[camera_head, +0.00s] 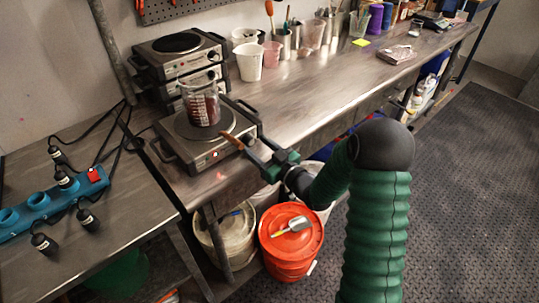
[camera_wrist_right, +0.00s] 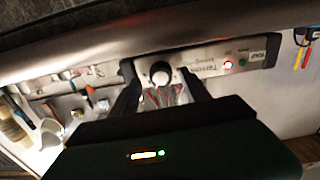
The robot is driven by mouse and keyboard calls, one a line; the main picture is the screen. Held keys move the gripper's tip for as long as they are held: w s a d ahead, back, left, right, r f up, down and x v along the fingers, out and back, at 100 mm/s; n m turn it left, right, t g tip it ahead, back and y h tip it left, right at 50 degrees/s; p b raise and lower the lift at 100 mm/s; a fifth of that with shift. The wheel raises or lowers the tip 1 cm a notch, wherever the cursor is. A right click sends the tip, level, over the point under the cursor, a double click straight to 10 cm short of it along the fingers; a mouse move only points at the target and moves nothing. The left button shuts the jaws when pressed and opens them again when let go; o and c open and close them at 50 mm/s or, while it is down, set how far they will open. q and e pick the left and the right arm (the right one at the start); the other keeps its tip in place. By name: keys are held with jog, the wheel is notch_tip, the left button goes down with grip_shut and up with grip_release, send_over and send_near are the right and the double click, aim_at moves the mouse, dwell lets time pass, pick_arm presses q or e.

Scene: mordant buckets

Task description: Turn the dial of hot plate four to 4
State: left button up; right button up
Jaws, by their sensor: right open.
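The front hot plate (camera_head: 185,155) stands near the left end of the metal bench, with a glass beaker of dark red contents (camera_head: 201,105) on its round top. In the right wrist view its front panel (camera_wrist_right: 210,62) appears upside down, with a lit red lamp and a small label too blurred to read surely. Its round dial (camera_wrist_right: 161,73) has a pale face; the setting cannot be read. My right gripper (camera_head: 243,147) is at the panel. Its open fingers (camera_wrist_right: 162,88) stand on either side of the dial; contact cannot be told. My left gripper is out of view.
Stacked hot plates (camera_head: 178,52) stand behind. Cups (camera_head: 248,62) and tool jars line the back of the bench. A blue power strip (camera_head: 50,205) lies on the left table. An orange-lidded bucket (camera_head: 290,235) stands below my right arm. The bench's front middle is mostly clear.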

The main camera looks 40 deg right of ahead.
jog(key=s+d+p, duration=0.1)
jog(key=s+p, duration=0.2)
jog(key=s, duration=1.3)
jog(key=shift+d, duration=0.3)
